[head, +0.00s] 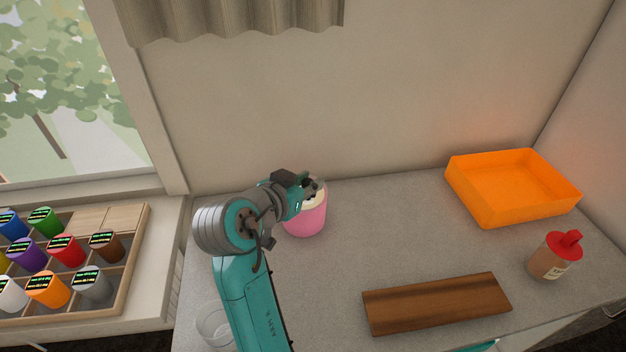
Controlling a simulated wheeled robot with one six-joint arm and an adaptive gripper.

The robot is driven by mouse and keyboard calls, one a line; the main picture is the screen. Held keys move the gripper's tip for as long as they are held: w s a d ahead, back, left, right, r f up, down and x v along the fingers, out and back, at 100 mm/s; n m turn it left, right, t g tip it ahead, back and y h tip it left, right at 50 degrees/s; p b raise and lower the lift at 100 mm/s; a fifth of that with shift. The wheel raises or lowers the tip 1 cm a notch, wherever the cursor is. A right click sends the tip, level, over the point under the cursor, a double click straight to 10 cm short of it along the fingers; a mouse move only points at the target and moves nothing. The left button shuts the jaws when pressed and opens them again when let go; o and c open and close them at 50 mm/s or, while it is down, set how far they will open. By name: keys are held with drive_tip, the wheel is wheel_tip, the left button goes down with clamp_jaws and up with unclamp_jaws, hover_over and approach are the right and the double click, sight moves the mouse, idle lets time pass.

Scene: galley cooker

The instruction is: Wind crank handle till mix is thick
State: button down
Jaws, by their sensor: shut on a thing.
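A pink pot (307,221) with a pale cream content or top stands on the grey counter near the back wall. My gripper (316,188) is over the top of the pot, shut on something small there. The thing in its jaws is mostly hidden by my gripper; it is where a crank handle on the pot would sit, but I cannot make out its shape. My teal arm comes up from the front and covers the pot's left side. How thick the mix is cannot be seen.
An orange tray (490,215) stands at the back right. A red-capped bottle (553,262) is at the right, and a brown wooden board (437,303) lies in front. A clear glass (212,328) stands at front left. A rack of coloured cups (125,270) is on the left sill.

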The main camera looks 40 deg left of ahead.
drive_tip(key=shift+s+a+m+h, duration=0.25)
drive_tip(key=shift+m+h, duration=0.25)
drive_tip(key=shift+h, duration=0.3)
drive_tip(key=c, duration=0.9)
unclamp_jaws()
drive_tip(key=shift+c, duration=0.2)
wheel_tip(320, 180, up, 10)
drive_tip(key=shift+f, duration=0.1)
